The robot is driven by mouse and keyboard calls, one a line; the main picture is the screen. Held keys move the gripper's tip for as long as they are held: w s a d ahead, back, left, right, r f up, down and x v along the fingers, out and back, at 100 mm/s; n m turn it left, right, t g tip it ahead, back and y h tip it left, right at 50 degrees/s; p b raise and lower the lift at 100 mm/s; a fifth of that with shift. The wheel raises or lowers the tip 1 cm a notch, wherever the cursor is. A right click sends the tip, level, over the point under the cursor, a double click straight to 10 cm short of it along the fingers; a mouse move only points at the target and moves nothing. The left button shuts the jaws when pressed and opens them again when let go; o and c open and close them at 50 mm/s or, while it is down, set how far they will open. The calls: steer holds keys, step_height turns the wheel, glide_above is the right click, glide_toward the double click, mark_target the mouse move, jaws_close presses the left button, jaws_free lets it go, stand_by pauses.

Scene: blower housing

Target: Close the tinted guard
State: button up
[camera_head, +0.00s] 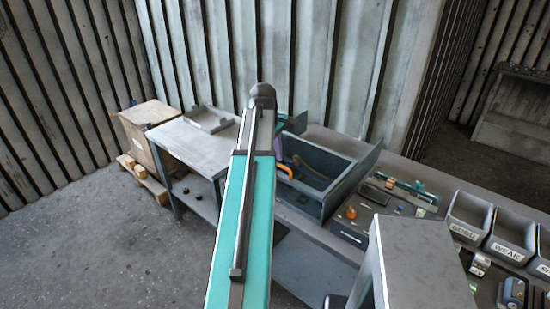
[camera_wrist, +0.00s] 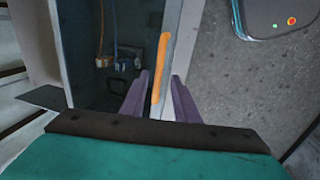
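My gripper (camera_wrist: 160,76) is open in the wrist view, its two purple fingers spread apart. An orange handle (camera_wrist: 161,66) lies between the fingers in the picture, with visible gaps on both sides. I cannot tell whether it is at fingertip depth. The handle runs along a narrow grey edge (camera_wrist: 179,45). In the head view the handle (camera_head: 283,168) is at the left of the open dark grey housing (camera_head: 318,200). A raised dark panel (camera_head: 362,168) stands at the housing's right side. I cannot clearly make out which surface is the tinted guard. My arm hides the housing's left side.
Inside the housing are blue and orange cables (camera_wrist: 115,28). Right of it are a tool panel (camera_head: 346,229) and labelled grey bins (camera_head: 467,219). A grey side table (camera_head: 190,145) and wooden crate (camera_head: 146,118) stand left. The floor (camera_head: 115,225) at front left is clear.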

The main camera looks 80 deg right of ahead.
step_height(320, 180, up, 13)
steer(key=w+a+b, duration=0.1)
steer(key=a+b, duration=0.1)
steer(key=b, duration=0.1)
steer(key=shift+a, duration=0.15)
stand_by(0.6)
steer(key=shift+w, duration=0.1)
stand_by(0.4)
